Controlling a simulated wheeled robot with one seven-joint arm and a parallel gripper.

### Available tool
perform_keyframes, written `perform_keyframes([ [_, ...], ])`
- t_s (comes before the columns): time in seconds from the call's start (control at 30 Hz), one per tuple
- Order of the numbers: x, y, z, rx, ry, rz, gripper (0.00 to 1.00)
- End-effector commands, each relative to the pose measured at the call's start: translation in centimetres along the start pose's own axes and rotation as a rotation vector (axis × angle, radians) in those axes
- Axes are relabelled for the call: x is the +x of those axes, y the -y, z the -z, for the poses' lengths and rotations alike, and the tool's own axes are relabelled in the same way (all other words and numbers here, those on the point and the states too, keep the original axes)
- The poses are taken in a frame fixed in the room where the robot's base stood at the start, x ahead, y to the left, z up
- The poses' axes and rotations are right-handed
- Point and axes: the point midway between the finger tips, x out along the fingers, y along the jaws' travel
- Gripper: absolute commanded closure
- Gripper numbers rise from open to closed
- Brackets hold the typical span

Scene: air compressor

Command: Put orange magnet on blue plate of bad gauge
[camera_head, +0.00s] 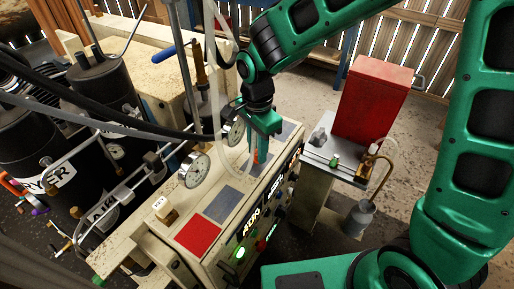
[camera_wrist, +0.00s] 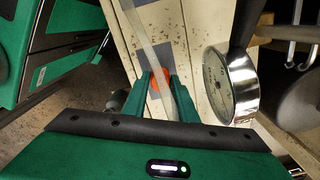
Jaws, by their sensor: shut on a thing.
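The orange magnet (camera_head: 256,157) is between the fingers of my gripper (camera_head: 257,152), which is shut on it above the cream panel top. The magnet (camera_wrist: 157,76) and my gripper (camera_wrist: 162,84) also show in the wrist view, with a pale hose crossing in front. A grey-blue plate (camera_head: 222,204) lies bare on the panel between the red plate (camera_head: 198,236) and my gripper. Another grey-blue plate (camera_head: 285,131) shows beyond the gripper. One gauge (camera_head: 193,170) stands left of the bare plate; another gauge (camera_head: 232,131) is beside my gripper. I cannot tell which gauge is bad.
Hoses and a pipe run close to my gripper. Black tanks (camera_head: 104,83) stand at the left. A metal table (camera_head: 330,158) with a red box (camera_head: 374,97) is to the right. A gauge (camera_wrist: 231,86) is close right of the fingers in the wrist view.

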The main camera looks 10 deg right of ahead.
Motion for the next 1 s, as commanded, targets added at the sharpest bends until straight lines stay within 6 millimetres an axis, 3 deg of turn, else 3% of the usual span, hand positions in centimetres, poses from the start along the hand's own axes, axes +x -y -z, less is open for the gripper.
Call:
perform_keyframes([
  [1.0, 0.66, 0.0, -0.01, 0.0, 0.0, -0.001, 0.96],
])
